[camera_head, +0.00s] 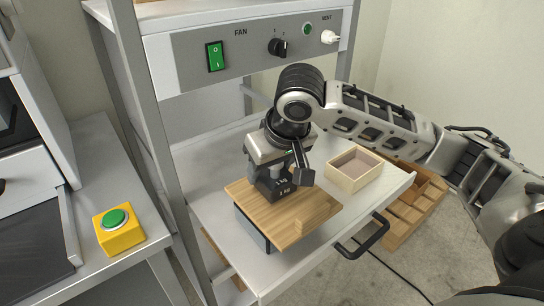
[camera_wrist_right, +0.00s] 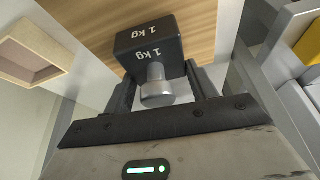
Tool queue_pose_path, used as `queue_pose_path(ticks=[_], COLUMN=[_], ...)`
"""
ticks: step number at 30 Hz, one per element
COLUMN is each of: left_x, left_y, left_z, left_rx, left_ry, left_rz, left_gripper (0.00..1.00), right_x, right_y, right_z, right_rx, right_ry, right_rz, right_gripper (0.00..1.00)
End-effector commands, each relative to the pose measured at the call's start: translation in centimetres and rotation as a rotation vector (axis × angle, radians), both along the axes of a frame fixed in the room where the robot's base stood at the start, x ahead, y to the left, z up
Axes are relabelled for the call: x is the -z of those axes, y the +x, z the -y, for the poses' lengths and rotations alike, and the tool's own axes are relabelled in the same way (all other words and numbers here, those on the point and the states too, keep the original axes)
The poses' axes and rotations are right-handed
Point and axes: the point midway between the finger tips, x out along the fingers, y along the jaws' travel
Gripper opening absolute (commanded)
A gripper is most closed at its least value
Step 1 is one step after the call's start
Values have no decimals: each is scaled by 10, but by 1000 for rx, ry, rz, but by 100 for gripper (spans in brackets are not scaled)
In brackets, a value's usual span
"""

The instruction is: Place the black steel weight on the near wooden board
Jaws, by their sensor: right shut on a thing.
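The black steel weight (camera_head: 273,189), marked 1 kg, is a block with a silver knob on top. My right gripper (camera_head: 284,170) is shut on it, reaching down from above. In the right wrist view the fingers stand either side of the knob of the weight (camera_wrist_right: 150,50). The weight is over the wooden board (camera_head: 300,220) on the pulled-out shelf; I cannot tell whether it touches the board. My left gripper is not in view.
A small open wooden box (camera_head: 355,183) stands on the shelf (camera_head: 220,212), right of the board. The shelf has a black handle (camera_head: 364,240). A control panel (camera_head: 255,50) is above. A yellow box with a green button (camera_head: 118,232) sits on the left table.

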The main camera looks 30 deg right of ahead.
Motion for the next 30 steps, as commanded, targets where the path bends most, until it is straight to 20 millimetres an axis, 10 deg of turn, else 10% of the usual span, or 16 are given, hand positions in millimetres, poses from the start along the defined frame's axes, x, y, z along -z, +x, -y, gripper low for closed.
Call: queue_pose_path(ticks=[12,13,15,30], left_x=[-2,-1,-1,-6], left_y=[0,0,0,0], left_z=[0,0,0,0], left_rx=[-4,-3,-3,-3], left_ry=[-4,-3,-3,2], left_rz=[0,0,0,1], left_gripper=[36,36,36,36], right_x=[2,4,4,-24], right_y=[1,0,0,-9], right_z=[0,0,0,0], right_rx=[1,1,1,1], right_ry=[1,0,0,0], right_rz=[7,1,1,5], right_gripper=[0,65,80,80])
